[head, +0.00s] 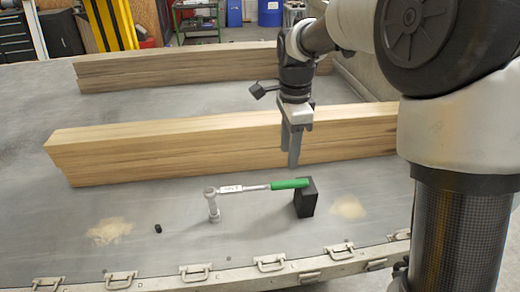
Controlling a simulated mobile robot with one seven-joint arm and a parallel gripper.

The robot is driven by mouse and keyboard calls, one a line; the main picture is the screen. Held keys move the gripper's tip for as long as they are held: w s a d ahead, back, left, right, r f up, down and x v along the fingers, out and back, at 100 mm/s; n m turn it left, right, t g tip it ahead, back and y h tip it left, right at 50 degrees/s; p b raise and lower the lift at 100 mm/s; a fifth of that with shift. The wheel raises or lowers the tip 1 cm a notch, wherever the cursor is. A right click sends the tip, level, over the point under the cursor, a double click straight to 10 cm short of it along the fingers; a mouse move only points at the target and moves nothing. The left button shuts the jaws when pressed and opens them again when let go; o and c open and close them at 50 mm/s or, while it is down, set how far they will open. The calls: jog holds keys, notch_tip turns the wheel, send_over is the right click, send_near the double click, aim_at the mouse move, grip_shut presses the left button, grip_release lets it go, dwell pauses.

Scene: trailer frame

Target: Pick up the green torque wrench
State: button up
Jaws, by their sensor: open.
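The green torque wrench (289,184) lies roughly level in the head view, its green handle at the right and its silver shaft and head at the left. The handle end rests on a black block (305,198). The head end is at the top of a short upright metal socket piece (213,207). My gripper (291,158) is open and empty. It points down just above and behind the green handle, apart from it in the picture. Its exact height over the handle is hard to judge.
A long wooden beam (130,147) runs across the bed behind the wrench, close to my gripper. A second beam (160,70) lies farther back. A small black piece (158,229) lies at the left. The trailer edge with latches (195,272) is in front. The bed around the wrench is mostly clear.

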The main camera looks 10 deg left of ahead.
aim_at(285, 184)
jog(key=f+b, duration=0.1)
jog(key=f, duration=0.3)
jog(key=f+b, duration=0.1)
jog(key=f, duration=0.3)
jog(key=f+b, duration=0.1)
jog(key=f, duration=0.3)
jog(key=shift+w+a, duration=0.2)
jog(key=shift+w, duration=0.1)
jog(key=shift+w+d+f+b, duration=0.15)
jog(key=shift+f+b, duration=0.45)
jog(key=shift+f, duration=0.85)
jog(key=shift+w+f+b, duration=0.1)
jog(key=shift+f+b, duration=0.5)
jog(key=shift+f, duration=0.85)
jog(key=shift+c, duration=0.2)
jog(key=shift+r, duration=0.1)
grip_shut()
